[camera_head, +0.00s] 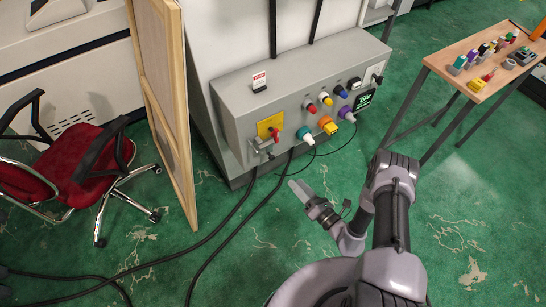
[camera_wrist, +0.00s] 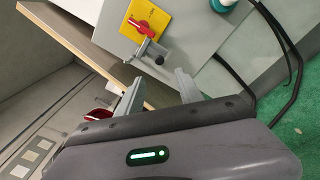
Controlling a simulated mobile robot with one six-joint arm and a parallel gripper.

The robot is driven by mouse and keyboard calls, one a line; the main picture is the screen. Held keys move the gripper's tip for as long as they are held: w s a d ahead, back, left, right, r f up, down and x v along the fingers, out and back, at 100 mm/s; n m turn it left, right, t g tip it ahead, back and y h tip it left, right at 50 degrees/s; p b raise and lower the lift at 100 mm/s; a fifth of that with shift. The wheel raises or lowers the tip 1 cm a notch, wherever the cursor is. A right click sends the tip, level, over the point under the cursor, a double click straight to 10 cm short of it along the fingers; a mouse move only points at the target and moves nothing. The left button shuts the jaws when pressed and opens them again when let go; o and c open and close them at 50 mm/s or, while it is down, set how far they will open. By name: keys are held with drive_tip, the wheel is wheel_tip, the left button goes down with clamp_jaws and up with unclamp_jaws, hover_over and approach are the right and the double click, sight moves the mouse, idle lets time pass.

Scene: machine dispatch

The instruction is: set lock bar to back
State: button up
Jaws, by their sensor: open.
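The lock bar (camera_head: 262,146) is a small grey metal piece on the lower left of the grey control box's front, just below a red rotary handle (camera_head: 274,133) on a yellow plate (camera_head: 265,127). In the wrist view the lock bar (camera_wrist: 151,50) shows below the red handle (camera_wrist: 141,26), on the box's panel. Its exact setting is hard to tell. My gripper (camera_head: 301,188) is in front of and below the box, to the right of the lock bar. In the wrist view its two fingers (camera_wrist: 160,88) are apart and empty, with the lock bar beyond the fingertips.
The control box (camera_head: 232,96) also carries several coloured knobs and a small display. A wooden panel (camera_head: 165,90) stands upright left of it. Black cables (camera_head: 225,225) run along the floor. A red chair (camera_head: 75,165) is at left, a workbench (camera_head: 470,50) at right.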

sight(273, 159)
drive_tip(key=b+x, duration=0.3)
drive_tip(key=x, duration=1)
drive_tip(key=shift+a+b, duration=0.25)
drive_tip(key=shift+b, duration=0.05)
clamp_jaws()
drive_tip(key=shift+f, duration=0.1)
idle(0.4)
